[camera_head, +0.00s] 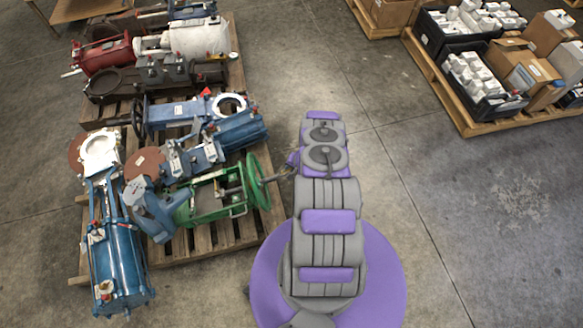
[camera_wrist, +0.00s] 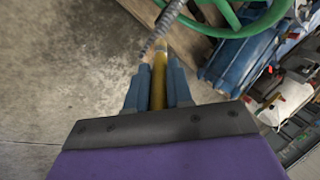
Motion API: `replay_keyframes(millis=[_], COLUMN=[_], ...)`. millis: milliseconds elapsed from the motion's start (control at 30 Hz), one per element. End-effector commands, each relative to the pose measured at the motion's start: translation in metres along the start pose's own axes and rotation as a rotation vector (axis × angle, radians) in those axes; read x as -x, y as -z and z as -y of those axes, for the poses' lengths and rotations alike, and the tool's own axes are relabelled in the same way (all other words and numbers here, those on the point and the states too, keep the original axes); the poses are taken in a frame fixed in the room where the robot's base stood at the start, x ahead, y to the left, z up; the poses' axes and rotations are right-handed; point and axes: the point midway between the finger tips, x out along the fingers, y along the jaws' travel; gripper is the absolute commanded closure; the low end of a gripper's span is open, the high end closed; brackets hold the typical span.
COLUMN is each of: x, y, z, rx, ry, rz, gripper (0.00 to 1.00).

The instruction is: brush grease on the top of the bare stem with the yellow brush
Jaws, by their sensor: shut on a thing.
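My gripper (camera_wrist: 158,80) is shut on the yellow brush (camera_wrist: 158,88), whose handle sits between the two blue fingers in the wrist view. The brush points away from the gripper, and its far end meets or overlaps the grey threaded bare stem (camera_wrist: 165,24) in the picture. I cannot tell whether they touch. The stem runs at a slant past the brush tip, beside the green handwheel (camera_wrist: 237,25). In the head view the handwheel (camera_head: 257,181) stands at the pallet's right edge, and the stem (camera_head: 281,174) sticks out toward my arm. My arm hides the brush there.
The wooden pallet (camera_head: 222,238) carries several valves and actuators, including a blue cylinder (camera_head: 117,254) and a green valve frame (camera_head: 210,200). Another pallet (camera_head: 462,118) with boxes and black crates stands at upper right. The concrete floor between is clear.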

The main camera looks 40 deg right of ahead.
Motion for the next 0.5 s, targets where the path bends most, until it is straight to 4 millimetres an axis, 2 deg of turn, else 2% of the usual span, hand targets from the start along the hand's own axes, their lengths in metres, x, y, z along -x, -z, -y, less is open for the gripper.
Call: replay_keyframes(millis=[267,500], x=[0.007,0.002], y=[0.012,0.004], z=[-0.013,-0.005], rx=[0.0,0.003], ry=[-0.002,-0.001], rz=[-0.002,0.002], gripper=[1.0,1.0])
